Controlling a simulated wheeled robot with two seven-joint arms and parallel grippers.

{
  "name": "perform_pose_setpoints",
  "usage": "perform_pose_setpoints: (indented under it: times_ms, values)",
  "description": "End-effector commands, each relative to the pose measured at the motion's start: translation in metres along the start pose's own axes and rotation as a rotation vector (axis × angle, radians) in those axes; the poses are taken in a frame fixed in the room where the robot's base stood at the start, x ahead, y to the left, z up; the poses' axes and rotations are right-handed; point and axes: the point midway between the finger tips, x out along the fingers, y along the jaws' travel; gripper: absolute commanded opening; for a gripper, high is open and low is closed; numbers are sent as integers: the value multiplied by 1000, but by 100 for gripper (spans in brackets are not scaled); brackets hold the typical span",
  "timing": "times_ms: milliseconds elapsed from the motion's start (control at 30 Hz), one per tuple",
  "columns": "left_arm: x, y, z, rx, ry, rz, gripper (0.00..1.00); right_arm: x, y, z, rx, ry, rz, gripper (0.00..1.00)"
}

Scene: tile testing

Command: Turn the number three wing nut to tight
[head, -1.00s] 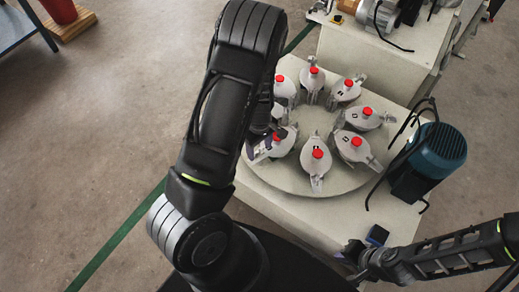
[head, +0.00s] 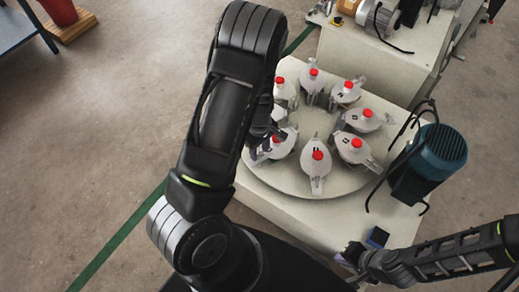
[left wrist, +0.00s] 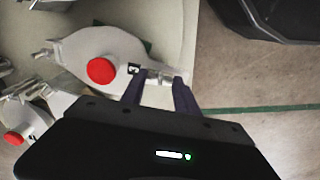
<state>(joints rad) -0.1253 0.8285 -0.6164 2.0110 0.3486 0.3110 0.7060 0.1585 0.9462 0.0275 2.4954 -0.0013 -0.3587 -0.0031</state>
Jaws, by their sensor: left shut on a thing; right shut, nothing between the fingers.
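The number three unit is a pale grey pot with a red knob (left wrist: 101,71) and a small black "3" label (left wrist: 133,69) in the left wrist view. It also shows in the head view (head: 287,146), partly covered by my left gripper. Its metal wing nut (left wrist: 159,78) is at the pot's end, beside the label. My left gripper (left wrist: 159,92) has a finger on either side of the wing nut and is shut on it; its exact angle is hard to tell. My right gripper (head: 351,252) is shut and empty near the machine's front edge.
Several similar red-knobbed pots ring the round turntable (head: 262,180). A teal motor (head: 436,152) with black handles stands right of it. My left arm hides part of the turntable's left side.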

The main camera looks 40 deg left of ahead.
Motion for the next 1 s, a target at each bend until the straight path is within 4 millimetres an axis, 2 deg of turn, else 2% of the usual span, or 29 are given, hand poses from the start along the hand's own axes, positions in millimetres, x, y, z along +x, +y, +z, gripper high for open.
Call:
perform_pose_setpoints:
  times_ms: [367,567,1000]
  values:
    - [0,0,0,19,-1,0,0,0,0,0,0,0,0,0]
    - [0,0,1,87,-2,0,0,-1,0,0,0,0,0,0]
    - [0,0,1,420,-4,0,0,-2,-1,0,0,0,0,0]
